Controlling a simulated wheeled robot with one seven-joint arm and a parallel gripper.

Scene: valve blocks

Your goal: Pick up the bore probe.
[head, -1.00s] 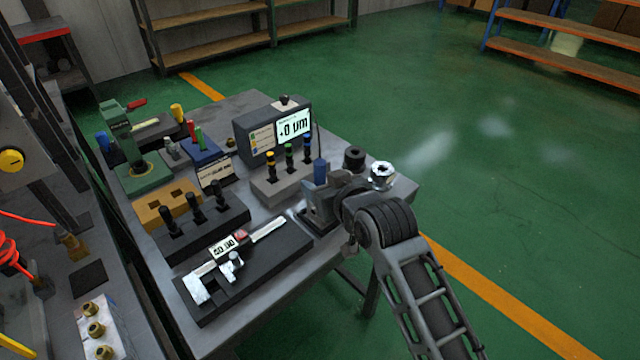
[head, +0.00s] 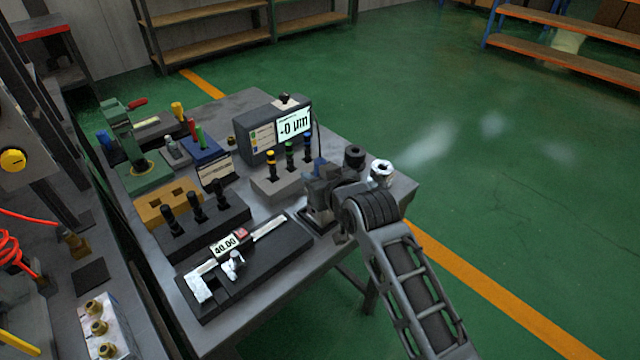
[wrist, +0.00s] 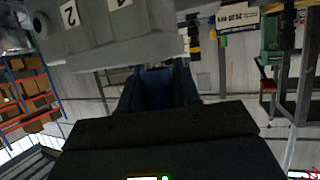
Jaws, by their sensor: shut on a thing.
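The bore probe (head: 320,163) shows as a blue handle beside the display box, with a dark cable running from the box towards it. My gripper (head: 322,182) is shut on it, and my gripper and wrist hide most of the probe in the head view. In the wrist view my gripper (wrist: 157,95) has its two dark fingers on either side of a dark blue body, the probe handle (wrist: 156,80). I cannot tell whether the probe's lower end is still supported.
The display box (head: 275,130) stands behind. A grey block (head: 278,183) with colour-banded plugs is left of my gripper. A caliper (head: 240,252) lies on a dark tray in front. A black ring (head: 354,157) and a shiny ring (head: 381,172) stand right, near the table edge.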

